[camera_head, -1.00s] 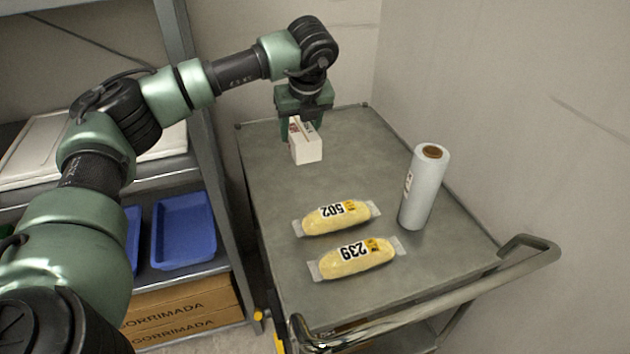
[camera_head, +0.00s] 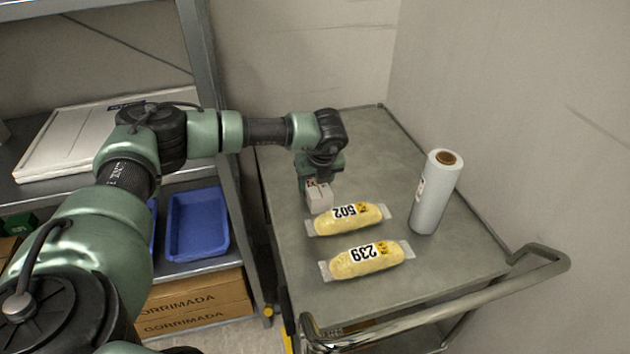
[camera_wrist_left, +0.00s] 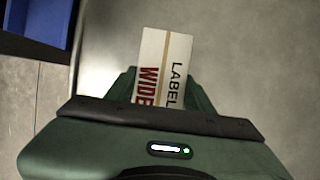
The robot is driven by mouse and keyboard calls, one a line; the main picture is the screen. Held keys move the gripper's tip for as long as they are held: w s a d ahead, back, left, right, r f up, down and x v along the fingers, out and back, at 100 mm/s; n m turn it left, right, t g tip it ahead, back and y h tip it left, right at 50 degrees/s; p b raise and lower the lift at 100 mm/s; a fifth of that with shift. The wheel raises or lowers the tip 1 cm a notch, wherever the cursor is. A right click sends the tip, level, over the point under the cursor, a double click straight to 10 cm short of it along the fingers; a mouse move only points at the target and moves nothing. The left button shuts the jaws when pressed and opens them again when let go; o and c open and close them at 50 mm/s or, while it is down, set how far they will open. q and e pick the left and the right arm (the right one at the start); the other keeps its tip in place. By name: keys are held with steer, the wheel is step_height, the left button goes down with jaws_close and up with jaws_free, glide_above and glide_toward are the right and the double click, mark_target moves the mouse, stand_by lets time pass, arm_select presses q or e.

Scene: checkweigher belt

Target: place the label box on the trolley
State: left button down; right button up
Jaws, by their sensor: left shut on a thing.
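The label box (camera_head: 319,197) is a small white carton with a tan tape strip and red and black print. It also shows in the left wrist view (camera_wrist_left: 164,62), where the words "WIDE" and "LABEL" can be read. My left gripper (camera_head: 318,184) is shut on it, over the trolley (camera_head: 290,232), a grey metal-topped cart with a tubular handle. My right gripper is not in view.
The far part of the top is clear. A shelf with blue trays (camera_head: 197,224) stands left.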

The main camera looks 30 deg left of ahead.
arm_select(q)
steer(key=c, duration=0.6)
jaws_free()
steer(key=b+v, duration=0.2)
steer(key=v, duration=1)
